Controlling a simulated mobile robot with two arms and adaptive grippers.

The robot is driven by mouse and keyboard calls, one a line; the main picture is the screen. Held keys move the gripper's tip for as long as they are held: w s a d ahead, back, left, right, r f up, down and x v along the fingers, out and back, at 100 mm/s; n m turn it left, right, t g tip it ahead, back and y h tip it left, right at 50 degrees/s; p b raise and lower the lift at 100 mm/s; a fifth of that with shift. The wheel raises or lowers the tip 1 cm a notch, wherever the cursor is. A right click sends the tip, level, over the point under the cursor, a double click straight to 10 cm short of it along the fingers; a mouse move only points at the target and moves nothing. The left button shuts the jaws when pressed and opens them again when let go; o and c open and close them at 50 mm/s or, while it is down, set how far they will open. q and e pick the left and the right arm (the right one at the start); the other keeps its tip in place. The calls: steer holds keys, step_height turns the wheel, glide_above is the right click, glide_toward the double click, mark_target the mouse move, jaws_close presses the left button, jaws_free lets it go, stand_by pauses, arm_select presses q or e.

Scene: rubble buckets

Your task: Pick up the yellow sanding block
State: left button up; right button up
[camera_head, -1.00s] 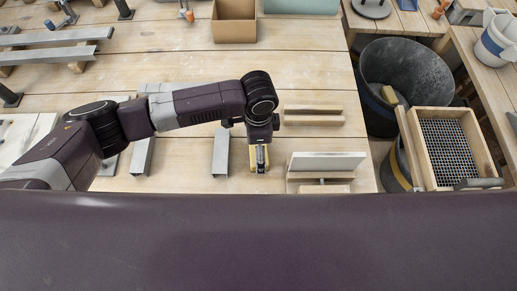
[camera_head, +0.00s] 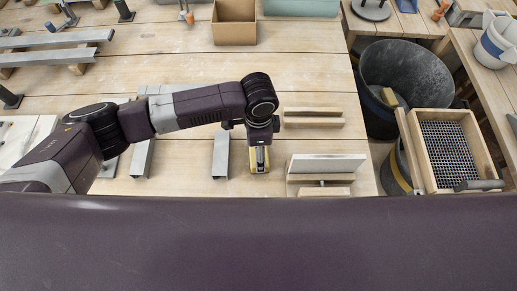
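The yellow sanding block (camera_head: 253,171) lies on the wooden bench in the middle of the head view, mostly covered from above by my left gripper. Only its yellow edges show around the gripper. My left gripper (camera_head: 260,161) points down at the block, right over it or around it. From this angle I cannot tell whether its fingers are closed on the block. My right gripper is not in view.
A metal channel (camera_head: 221,153) lies to the left. A cardboard box (camera_head: 234,31) stands at the back. Beyond the right bench edge are a dark bucket (camera_head: 421,72) and a sieve (camera_head: 474,131).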

arm_select(q)
step_height(320, 180, up, 20)
steer(key=b, duration=0.2)
steer(key=shift+f+b, duration=0.15)
steer(key=shift+b, duration=0.25)
steer(key=o, duration=0.5)
steer(key=c, duration=0.5)
